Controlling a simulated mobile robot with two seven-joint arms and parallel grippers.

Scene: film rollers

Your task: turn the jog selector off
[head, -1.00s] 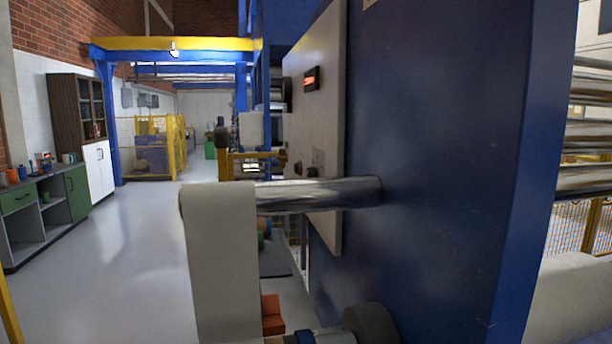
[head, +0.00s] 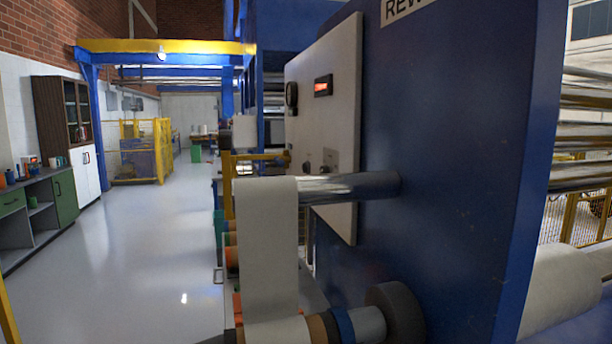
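A pale control panel (head: 343,110) is mounted on the side of the blue machine, seen at a steep angle. It carries a lit red display (head: 323,87), a round dark gauge (head: 291,97) and small dark knobs (head: 329,161) low down, partly behind a steel roller. I cannot tell which knob is the jog selector or how it is set. Neither of my grippers is in the head view.
The blue machine frame (head: 450,150) fills the right side. A steel roller (head: 350,187) with a white web (head: 268,245) sticks out in front of the panel. The grey floor (head: 150,250) at left is open, up to a cabinet (head: 65,195).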

